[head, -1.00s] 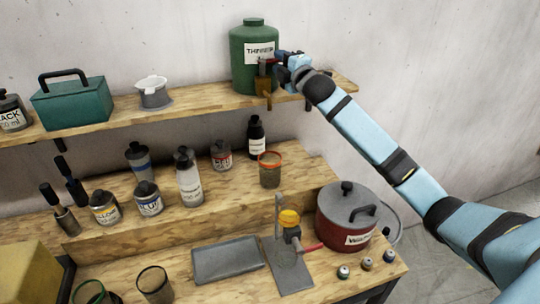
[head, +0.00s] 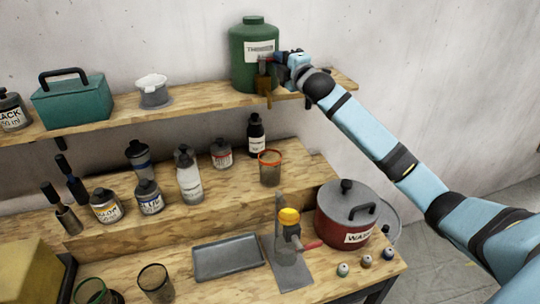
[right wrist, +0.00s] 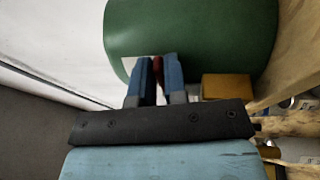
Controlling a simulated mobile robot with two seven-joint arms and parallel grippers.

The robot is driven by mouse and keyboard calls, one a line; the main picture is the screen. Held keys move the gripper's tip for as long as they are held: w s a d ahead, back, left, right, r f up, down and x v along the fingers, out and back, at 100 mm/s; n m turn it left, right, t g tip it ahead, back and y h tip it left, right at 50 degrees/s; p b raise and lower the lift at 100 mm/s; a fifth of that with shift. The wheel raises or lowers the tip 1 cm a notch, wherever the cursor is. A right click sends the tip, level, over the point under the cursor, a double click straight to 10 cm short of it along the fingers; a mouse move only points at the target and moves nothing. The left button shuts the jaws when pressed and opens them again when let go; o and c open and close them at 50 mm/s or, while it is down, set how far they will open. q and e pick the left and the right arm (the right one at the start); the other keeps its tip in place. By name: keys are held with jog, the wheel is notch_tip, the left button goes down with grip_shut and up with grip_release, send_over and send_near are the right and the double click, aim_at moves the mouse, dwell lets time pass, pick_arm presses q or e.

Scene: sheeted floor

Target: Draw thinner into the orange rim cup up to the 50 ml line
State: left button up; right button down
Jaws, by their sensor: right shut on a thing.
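The green thinner container (head: 254,60) with a white label stands on the upper shelf. A brownish tap part (head: 265,92) hangs at its front, at the shelf edge. My right gripper (head: 273,60) is at the container's front and shut on a small red tap handle, which shows between the fingers in the right wrist view (right wrist: 158,67). The orange rim cup (head: 270,172) stands upright on the step below, under the tap in the picture; I cannot tell if it is exactly beneath. Its fill level and the 50 ml line are too small to read. My left gripper is out of view.
A black bottle (head: 256,135) stands just behind the cup, and several paint bottles are to its left. Below are a grey tray (head: 228,258), a stand with a yellow top (head: 289,216) and a red lidded waste pot (head: 343,220). A teal box (head: 72,101) sits on the shelf.

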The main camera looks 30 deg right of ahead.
jog(key=shift+w+n+y+p, duration=0.2)
jog(key=shift+n+y+p, duration=0.3)
jog(key=shift+y+p, duration=0.45)
jog(key=shift+w+d+y, duration=0.1)
jog(key=shift+y, duration=0.15)
jog(key=shift+d+n+y, duration=0.15)
jog(key=shift+n+y, duration=0.25)
jog(key=shift+w+n+g+y, duration=0.1)
jog(key=shift+n+g+y, duration=0.25)
jog(key=shift+y, duration=0.35)
jog(key=shift+r, duration=0.1)
